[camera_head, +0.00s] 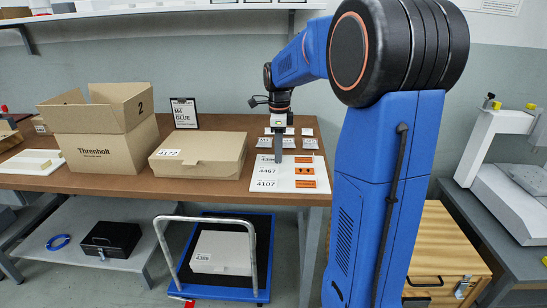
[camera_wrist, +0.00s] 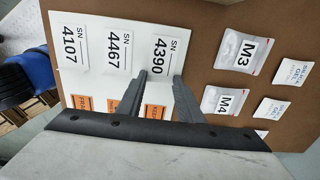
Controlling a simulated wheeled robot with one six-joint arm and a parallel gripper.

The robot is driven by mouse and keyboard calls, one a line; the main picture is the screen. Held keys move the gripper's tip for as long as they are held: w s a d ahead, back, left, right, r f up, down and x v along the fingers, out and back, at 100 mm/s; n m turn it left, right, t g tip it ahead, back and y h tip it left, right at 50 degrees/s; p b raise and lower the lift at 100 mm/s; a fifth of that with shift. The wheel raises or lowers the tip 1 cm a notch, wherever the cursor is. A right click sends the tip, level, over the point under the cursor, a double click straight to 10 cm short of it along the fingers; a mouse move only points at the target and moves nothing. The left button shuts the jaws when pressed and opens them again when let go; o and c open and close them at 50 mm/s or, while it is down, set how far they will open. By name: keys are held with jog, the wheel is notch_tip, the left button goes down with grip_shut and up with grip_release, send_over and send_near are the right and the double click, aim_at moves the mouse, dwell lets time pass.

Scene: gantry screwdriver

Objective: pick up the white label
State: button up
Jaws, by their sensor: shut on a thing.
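A white sheet (camera_head: 284,187) lies on the brown table and bears white number labels and orange labels. The white label 4390 (camera_wrist: 160,48) is between the fingers of my gripper (camera_wrist: 162,75) in the wrist view. My gripper (camera_head: 278,159) points down over the far part of the sheet in the head view and partly hides that label. Its fingers are closed on the white label; the exact contact is hard to see. The white labels 4467 (camera_wrist: 118,43) and 4107 (camera_wrist: 71,45) lie beside it on the sheet. The orange labels (camera_head: 305,171) are to their right in the head view.
Small bags marked M3 (camera_wrist: 243,52) and M4 (camera_wrist: 225,101) lie beyond the sheet. A closed box 4172 (camera_head: 200,155) and an open Threnholt box (camera_head: 105,150) stand to the left. A trolley (camera_head: 225,292) stands below the table edge.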

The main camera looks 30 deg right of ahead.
jog(key=shift+r, duration=0.1)
notch_tip(320, 180, up, 10)
dwell(0.4)
